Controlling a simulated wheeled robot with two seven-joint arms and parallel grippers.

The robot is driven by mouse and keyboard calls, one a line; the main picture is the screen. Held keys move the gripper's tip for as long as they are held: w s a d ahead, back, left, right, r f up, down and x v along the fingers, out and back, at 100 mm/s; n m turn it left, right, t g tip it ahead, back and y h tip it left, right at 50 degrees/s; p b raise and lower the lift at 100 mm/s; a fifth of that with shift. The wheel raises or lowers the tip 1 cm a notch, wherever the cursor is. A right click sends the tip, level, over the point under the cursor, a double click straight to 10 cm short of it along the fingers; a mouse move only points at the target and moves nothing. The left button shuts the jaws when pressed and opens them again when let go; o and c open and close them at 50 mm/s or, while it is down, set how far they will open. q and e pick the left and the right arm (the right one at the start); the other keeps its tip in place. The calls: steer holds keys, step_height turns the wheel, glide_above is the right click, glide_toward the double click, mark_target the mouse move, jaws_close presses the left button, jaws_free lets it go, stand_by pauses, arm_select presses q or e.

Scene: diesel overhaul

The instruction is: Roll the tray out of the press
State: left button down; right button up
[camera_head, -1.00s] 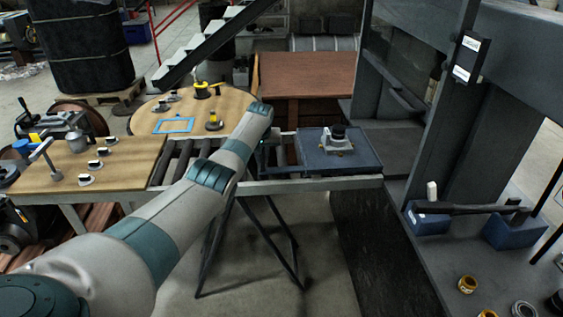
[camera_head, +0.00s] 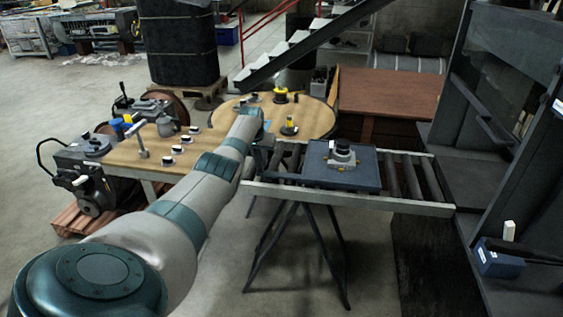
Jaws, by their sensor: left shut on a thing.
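The tray (camera_head: 318,178) is a flat dark blue-grey plate lying level on the roller conveyor (camera_head: 405,204). A metal part (camera_head: 342,155) with a dark round top and small yellow bits sits on it. The tray is near the middle of the rollers, with bare rollers between it and the press (camera_head: 470,160) at the right. My left gripper (camera_head: 270,156) is at the tray's left side, shut, apparently on the tray's near-left edge or handle; the arm hides much of the grip. My right gripper is not in view.
A wooden bench (camera_head: 120,157) with several small parts stands left of the rollers. A round wooden table (camera_head: 310,116) and a brown table (camera_head: 395,93) stand behind. Trestle legs (camera_head: 335,262) hold the conveyor. A blue block (camera_head: 497,262) is at the press, lower right.

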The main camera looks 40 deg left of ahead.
arm_select(q)
steer(key=s+a, duration=0.1)
steer(key=a, duration=0.1)
steer(key=s+a+b, duration=0.1)
steer(key=a, duration=0.1)
steer(key=s+a+b, duration=0.1)
steer(key=s+a, duration=0.1)
steer(key=shift+f, duration=0.15)
steer(key=shift+s+a+b, duration=0.35)
steer(key=shift+a+b, duration=0.05)
steer(key=shift+a, duration=0.05)
steer(key=shift+r, duration=0.2)
steer(key=c, duration=1.6)
jaws_free()
steer(key=shift+s+a, duration=0.1)
steer(key=shift+a, duration=0.05)
steer(key=shift+c, duration=0.2)
steer(key=shift+a, duration=0.1)
